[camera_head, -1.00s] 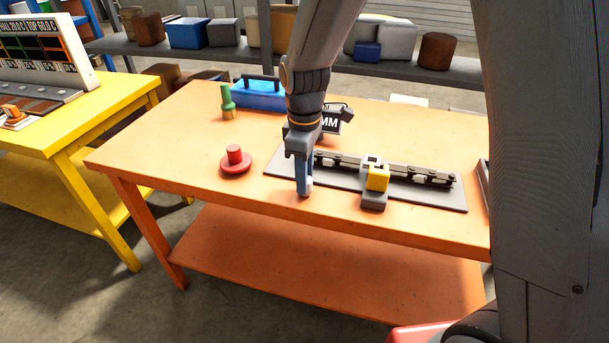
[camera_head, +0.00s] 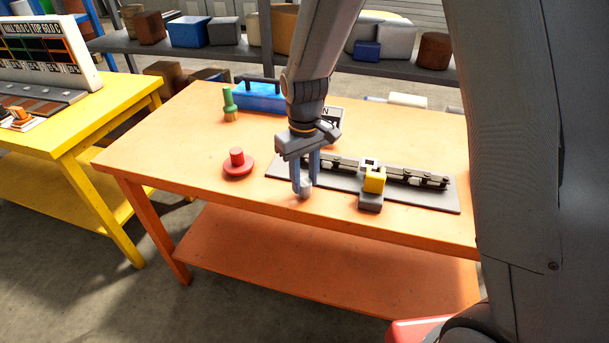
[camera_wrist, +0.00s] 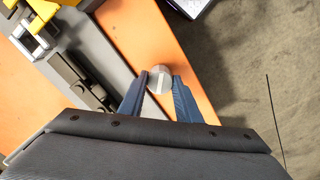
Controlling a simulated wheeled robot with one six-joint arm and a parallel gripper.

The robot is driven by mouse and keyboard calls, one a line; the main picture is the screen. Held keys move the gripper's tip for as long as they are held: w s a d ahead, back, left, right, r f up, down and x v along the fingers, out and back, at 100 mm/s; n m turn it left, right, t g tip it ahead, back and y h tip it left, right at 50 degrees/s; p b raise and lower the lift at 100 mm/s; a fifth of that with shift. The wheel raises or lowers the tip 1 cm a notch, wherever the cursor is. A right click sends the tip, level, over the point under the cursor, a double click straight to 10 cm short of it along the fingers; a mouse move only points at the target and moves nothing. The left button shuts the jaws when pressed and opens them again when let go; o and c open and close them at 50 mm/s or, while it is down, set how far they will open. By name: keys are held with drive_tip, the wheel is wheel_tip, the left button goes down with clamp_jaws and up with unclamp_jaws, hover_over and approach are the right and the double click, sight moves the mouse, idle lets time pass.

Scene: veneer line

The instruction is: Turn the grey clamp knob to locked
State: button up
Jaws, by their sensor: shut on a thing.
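The grey clamp knob (camera_wrist: 161,80) is round with a pale pointer line across its face. In the wrist view it sits between the two blue fingertips, and the line runs roughly along the fingers. In the head view the knob (camera_head: 305,191) shows under the fingertips, at the front left of the grey fixture plate (camera_head: 423,199). My gripper (camera_head: 305,184) points down and is shut on the knob; it also shows in the wrist view (camera_wrist: 161,83). Lock markings cannot be made out.
A dark rail (camera_head: 405,176) and a yellow block (camera_head: 374,180) stand on the plate to the right. A red knob-like part (camera_head: 238,165), a green-handled brush (camera_head: 229,104) and a blue toolbox (camera_head: 259,96) are on the orange table (camera_head: 190,140). The table's front left is clear.

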sight(304, 181)
drive_tip(key=m+p, duration=0.1)
drive_tip(key=m, duration=0.4)
drive_tip(key=shift+m+p, duration=0.3)
drive_tip(key=shift+p, duration=0.1)
drive_tip(key=shift+m+p, duration=0.55)
drive_tip(key=shift+m, duration=1.55)
drive_tip(key=o, duration=1.1)
drive_tip(key=shift+c, duration=0.2)
drive_tip(key=shift+r, duration=0.1)
drive_tip(key=shift+r+b, duration=1)
drive_tip(key=shift+r, duration=2.85)
drive_tip(key=s+d+n+t, duration=0.1)
drive_tip(key=s+d+n, duration=0.3)
drive_tip(key=s+d, duration=1)
drive_tip(key=shift+d+f+b, duration=0.25)
drive_tip(key=shift+d+b, duration=0.2)
drive_tip(key=shift+d, duration=0.2)
